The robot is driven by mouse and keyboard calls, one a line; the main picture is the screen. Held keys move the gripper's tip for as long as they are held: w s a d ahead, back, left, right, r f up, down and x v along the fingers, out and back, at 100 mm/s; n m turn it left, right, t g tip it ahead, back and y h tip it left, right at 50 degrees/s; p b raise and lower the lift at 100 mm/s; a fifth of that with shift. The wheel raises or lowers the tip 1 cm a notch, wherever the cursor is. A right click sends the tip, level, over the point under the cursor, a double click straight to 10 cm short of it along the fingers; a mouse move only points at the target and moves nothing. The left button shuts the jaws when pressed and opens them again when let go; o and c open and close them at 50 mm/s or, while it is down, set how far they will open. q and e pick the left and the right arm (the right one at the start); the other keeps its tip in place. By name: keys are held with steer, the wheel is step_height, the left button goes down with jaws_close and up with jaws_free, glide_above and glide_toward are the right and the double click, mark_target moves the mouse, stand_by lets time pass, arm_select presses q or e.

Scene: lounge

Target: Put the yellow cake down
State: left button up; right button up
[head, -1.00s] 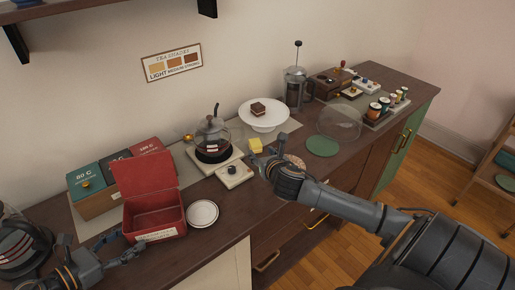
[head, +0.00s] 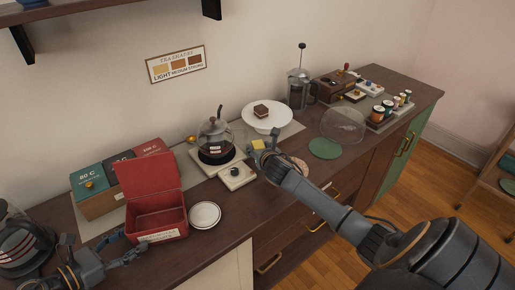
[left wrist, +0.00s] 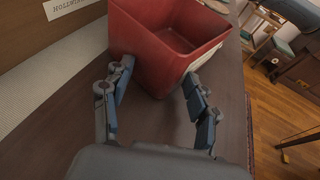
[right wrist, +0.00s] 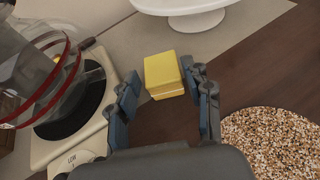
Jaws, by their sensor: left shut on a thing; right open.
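The yellow cake (head: 258,145) is a small block on the counter, between the kettle and the white cake stand (head: 268,119). In the right wrist view the cake (right wrist: 163,75) lies at the fingertips of my right gripper (right wrist: 167,85), which is open. Its fingers are on either side of the cake's near end; I cannot tell if either touches. My right gripper (head: 266,154) partly hides it in the head view. My left gripper (left wrist: 158,75) is shut on the red tin (left wrist: 150,45) at its near corner. The tin (head: 160,222) stands open on the counter.
A glass kettle (head: 214,138) on its base stands left of the cake. A round speckled mat (right wrist: 268,140) lies right of my right gripper. A small white plate (head: 205,215) is beside the tin. A green disc (head: 325,148) and glass dome (head: 343,125) are further right.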

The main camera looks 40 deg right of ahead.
steer(key=shift+x, duration=1.25)
steer(key=shift+f, duration=0.1)
steer(key=c, duration=1)
